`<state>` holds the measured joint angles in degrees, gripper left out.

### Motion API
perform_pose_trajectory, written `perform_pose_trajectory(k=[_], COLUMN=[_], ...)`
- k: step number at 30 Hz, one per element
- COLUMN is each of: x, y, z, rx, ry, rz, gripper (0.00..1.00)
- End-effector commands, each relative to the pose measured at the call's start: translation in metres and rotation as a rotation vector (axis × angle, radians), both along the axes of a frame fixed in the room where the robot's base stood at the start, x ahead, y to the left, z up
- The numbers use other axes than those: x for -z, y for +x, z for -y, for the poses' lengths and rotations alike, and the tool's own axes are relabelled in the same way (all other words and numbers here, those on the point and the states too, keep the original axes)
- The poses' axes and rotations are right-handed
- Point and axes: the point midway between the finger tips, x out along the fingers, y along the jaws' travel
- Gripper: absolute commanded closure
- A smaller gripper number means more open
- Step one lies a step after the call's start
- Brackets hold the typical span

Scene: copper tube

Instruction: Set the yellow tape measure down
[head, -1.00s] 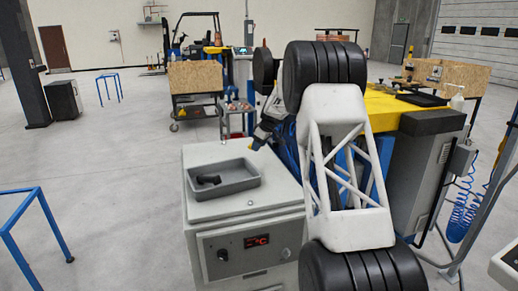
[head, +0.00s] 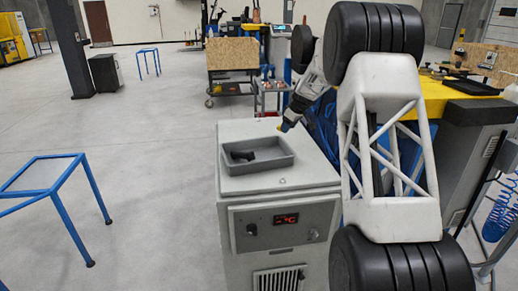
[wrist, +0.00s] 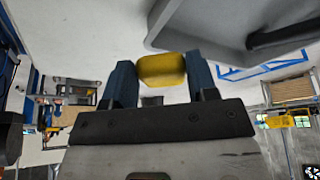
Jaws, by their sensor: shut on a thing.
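The yellow tape measure (wrist: 162,70) is between the two blue fingers of my gripper (wrist: 162,78) in the wrist view. The fingers touch it on both sides. In the head view, my gripper (head: 286,126) is above the back right part of the light grey cabinet's top (head: 310,171), close to the far right corner of the grey tray (head: 270,164). Only a small yellow bit of the tape measure (head: 280,127) shows there. I cannot tell its exact height above the cabinet top.
The tray holds a dark object (head: 243,155). The cabinet top is bare around the tray. A yellow-topped workbench (head: 455,92) stands to the right. A blue frame (head: 45,172) stands on the floor at left. A cart with a wooden board (head: 232,54) is behind.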

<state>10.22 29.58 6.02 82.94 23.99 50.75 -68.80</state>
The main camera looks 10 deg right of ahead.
Motion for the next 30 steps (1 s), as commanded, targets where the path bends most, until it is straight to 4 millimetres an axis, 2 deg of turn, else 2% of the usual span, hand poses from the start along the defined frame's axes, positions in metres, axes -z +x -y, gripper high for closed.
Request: perform_pose_trajectory(k=[9,15,21,30], x=[-0.004,-0.004,-0.003,-0.003], y=[-0.043,-0.062,-0.069,-0.069], z=[-0.047,-0.065,-0.071,-0.071], rx=[-0.001,-0.001,0.000,0.000], ry=[0.000,-0.001,-0.001,-0.001], rz=[0.000,0.001,-0.001,0.001], gripper=[0.79,0.79,0.79,0.79])
